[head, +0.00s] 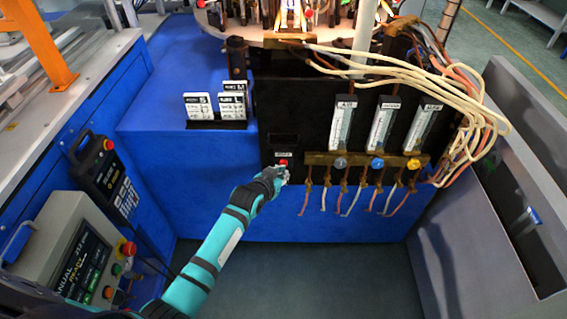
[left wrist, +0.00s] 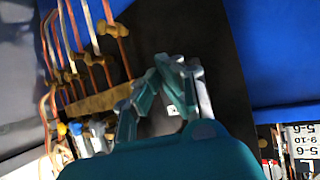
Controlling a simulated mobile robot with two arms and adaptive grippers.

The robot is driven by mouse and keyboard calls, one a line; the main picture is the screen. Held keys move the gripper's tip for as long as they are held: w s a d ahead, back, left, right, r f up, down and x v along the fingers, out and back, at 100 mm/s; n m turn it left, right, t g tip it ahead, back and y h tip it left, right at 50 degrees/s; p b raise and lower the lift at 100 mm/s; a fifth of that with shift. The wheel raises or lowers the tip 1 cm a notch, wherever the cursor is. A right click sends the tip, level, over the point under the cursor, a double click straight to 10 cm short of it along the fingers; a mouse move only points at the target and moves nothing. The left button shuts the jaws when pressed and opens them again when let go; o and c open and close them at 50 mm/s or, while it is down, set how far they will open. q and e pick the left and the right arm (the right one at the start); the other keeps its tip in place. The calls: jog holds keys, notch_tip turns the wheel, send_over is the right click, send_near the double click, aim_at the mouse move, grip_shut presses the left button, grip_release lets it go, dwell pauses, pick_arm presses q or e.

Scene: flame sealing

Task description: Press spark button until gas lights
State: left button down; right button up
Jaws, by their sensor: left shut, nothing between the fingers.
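The red spark button (head: 283,162) sits on the black panel (head: 284,113), under a small white label. My left gripper (head: 285,175) is shut and empty, with its fingertips just below the button in the head view. Whether it touches the button I cannot tell. In the left wrist view the shut fingers (left wrist: 170,65) are in front of the black panel, and the button itself is not clear there. A burner ring (head: 290,40) with bright flames stands at the top. My right gripper is not in view.
Flowmeters with grey, blue and yellow knobs (head: 377,163) stand right of the button, with loose hoses (head: 470,100) around them. White number cards (head: 231,105) stand on the blue cabinet (head: 150,110). A control box (head: 70,250) is at lower left.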

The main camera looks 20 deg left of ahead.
pick_arm(q)
jog(key=shift+s+d+p, duration=0.2)
jog(key=shift+s+p, duration=0.1)
jog(key=shift+s, duration=0.3)
jog(key=s+p, duration=0.1)
jog(key=s, duration=0.1)
jog(key=s+d+p, duration=0.1)
jog(key=s+p, duration=0.1)
jog(key=shift+s+d+p, duration=0.2)
jog(key=shift+s+p, duration=0.1)
jog(key=shift+s, duration=0.1)
